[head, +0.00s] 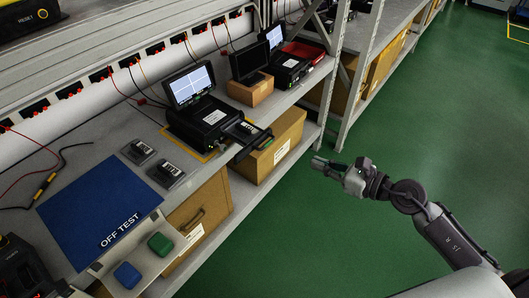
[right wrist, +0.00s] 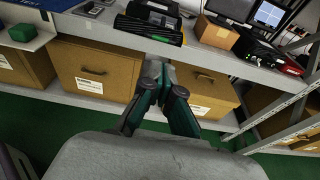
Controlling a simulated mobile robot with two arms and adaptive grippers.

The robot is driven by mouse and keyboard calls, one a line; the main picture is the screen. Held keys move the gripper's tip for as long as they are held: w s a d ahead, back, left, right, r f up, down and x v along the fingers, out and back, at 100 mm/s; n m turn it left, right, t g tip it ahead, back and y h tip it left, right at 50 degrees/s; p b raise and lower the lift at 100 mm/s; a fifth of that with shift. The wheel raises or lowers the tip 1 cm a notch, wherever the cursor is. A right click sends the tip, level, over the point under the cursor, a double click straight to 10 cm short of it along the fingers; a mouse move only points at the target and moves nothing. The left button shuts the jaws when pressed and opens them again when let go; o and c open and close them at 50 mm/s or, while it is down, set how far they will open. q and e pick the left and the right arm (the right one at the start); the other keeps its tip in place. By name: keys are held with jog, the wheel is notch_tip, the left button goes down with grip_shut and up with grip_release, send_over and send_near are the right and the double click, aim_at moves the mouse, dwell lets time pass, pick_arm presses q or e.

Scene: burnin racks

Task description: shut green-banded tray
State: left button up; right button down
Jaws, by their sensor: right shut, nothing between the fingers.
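A black tester (head: 204,118) with a lit screen stands on the bench. Its tray (head: 246,131) is pulled out past the bench's front edge, with a dark labelled unit lying in it. The tray also shows in the right wrist view (right wrist: 150,29), at the top, beyond my fingers. My right gripper (head: 318,163) is shut and empty over the green floor, to the right of the tray and apart from it. Its closed fingers (right wrist: 159,76) also show in the right wrist view. My left gripper is not in view.
A second tester (head: 290,68) and a small dark screen on a cardboard box (head: 250,90) stand farther right. Two labelled units lie left of the tester, near the blue OFF TEST mat (head: 100,212). Large boxes (head: 270,150) fill the lower shelf. The aisle floor is clear.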

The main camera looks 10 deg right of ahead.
send_near(268, 144)
jog(key=x, duration=0.6)
jog(key=shift+w+a+f, duration=0.2)
jog(key=shift+w+a, duration=0.1)
jog(key=shift+w, duration=0.25)
